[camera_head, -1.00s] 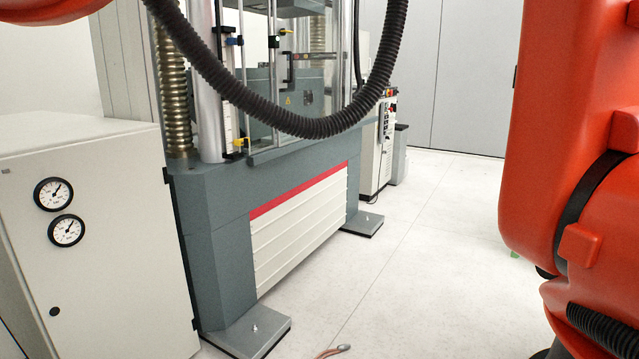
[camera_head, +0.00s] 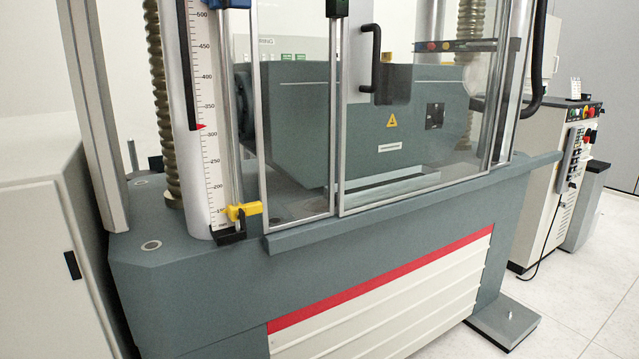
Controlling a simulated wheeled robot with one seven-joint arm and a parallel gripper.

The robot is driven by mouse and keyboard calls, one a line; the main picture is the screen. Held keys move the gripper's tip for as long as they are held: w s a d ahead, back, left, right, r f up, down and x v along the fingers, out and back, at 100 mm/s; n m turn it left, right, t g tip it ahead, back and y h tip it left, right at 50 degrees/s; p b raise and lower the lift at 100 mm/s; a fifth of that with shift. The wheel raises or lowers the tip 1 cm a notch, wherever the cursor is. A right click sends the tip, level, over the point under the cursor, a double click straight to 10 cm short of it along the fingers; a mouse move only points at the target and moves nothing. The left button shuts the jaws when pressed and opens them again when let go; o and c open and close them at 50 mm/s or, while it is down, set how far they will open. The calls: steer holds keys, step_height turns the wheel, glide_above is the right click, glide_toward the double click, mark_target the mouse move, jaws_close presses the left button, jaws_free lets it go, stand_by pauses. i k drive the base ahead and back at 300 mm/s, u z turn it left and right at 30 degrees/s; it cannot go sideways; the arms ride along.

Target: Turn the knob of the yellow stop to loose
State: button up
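The yellow stop (camera_head: 243,211) sits low on a thin vertical rod at the left of the testing machine, beside the white scale (camera_head: 208,120) and near its lower numbers. Its yellow knob end points right, towards the glass door. A black bracket (camera_head: 229,236) lies just below it. Whether the knob is tight or loose cannot be told. A blue part (camera_head: 226,4) shows higher on the same rod, cut by the top edge. My gripper is not in view.
The glass doors (camera_head: 300,120) with a black handle (camera_head: 372,62) stand right of the stop. The machine's grey base (camera_head: 185,265) has a ledge in front. A white cabinet (camera_head: 40,240) stands at left, a control cabinet (camera_head: 545,180) at right. Floor (camera_head: 590,290) is clear at lower right.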

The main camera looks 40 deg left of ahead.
mark_target(241, 214)
steer(key=i, duration=1)
steer(key=u, duration=5)
